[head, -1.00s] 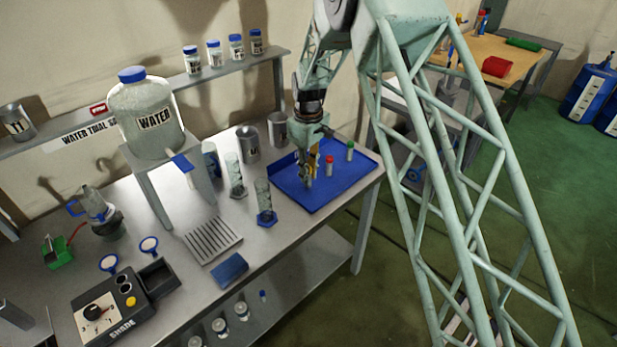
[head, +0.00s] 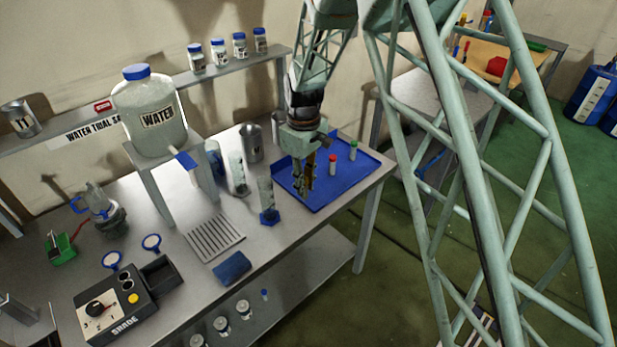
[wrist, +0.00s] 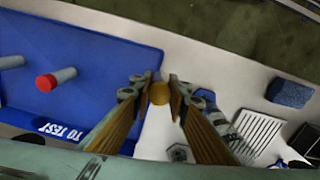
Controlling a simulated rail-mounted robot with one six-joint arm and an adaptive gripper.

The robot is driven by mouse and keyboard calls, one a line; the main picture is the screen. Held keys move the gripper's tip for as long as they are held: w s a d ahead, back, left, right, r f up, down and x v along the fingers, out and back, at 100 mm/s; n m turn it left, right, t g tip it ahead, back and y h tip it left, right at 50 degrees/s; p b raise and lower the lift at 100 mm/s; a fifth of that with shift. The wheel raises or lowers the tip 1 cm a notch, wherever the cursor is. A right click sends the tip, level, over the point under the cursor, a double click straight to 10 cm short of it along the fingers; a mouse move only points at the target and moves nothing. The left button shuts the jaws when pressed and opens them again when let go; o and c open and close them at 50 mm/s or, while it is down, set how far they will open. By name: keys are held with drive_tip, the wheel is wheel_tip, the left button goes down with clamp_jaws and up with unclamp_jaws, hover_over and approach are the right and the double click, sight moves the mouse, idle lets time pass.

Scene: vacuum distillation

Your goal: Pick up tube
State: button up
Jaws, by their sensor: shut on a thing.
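A tube with a round yellow top (wrist: 159,93) is between my gripper's fingertips in the wrist view, seen from above, so its length is hidden. My gripper (wrist: 160,90) is shut on it. In the head view my gripper (head: 303,188) points down over the left part of the blue tray (head: 342,190), and the tube is hard to tell from the fingers. In the wrist view the tube shows beside the edge of the tray marked "TO TEST" (wrist: 75,60).
A glass cylinder with a blue base (head: 267,200) stands just left of the tray. A second cylinder (head: 238,175) and metal cans (head: 251,143) stand behind it. A slotted grey rack (head: 215,238) and a blue sponge (head: 232,267) lie nearer the front left.

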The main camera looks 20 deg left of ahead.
drive_tip(key=s, duration=0.6)
drive_tip(key=shift+d+r, duration=0.3)
drive_tip(key=shift+d, duration=0.05)
drive_tip(key=shift+d, duration=0.1)
drive_tip(key=w+d+f+m+b, duration=0.1)
drive_tip(key=w+d+f+m, duration=0.15)
drive_tip(key=d, duration=0.65)
drive_tip(key=w+d+f+m+b, duration=0.1)
drive_tip(key=w+d+f+m, duration=0.15)
drive_tip(key=d, duration=0.75)
drive_tip(key=w+d+f+m+b, duration=0.15)
drive_tip(key=w+d, duration=0.25)
drive_tip(key=d, duration=0.5)
drive_tip(key=s+d+f+m+b, duration=0.1)
drive_tip(key=d+f+m, duration=0.1)
drive_tip(key=d, duration=1)
drive_tip(key=s+d+f+m+b, duration=0.1)
drive_tip(key=d+m, duration=0.4)
drive_tip(key=d, duration=0.8)
drive_tip(key=shift+s+d+f, duration=0.3)
drive_tip(key=shift+s+f, duration=0.2)
drive_tip(key=shift+f, duration=0.25)
drive_tip(key=shift+s+a+m, duration=0.1)
drive_tip(key=shift+m, duration=0.15)
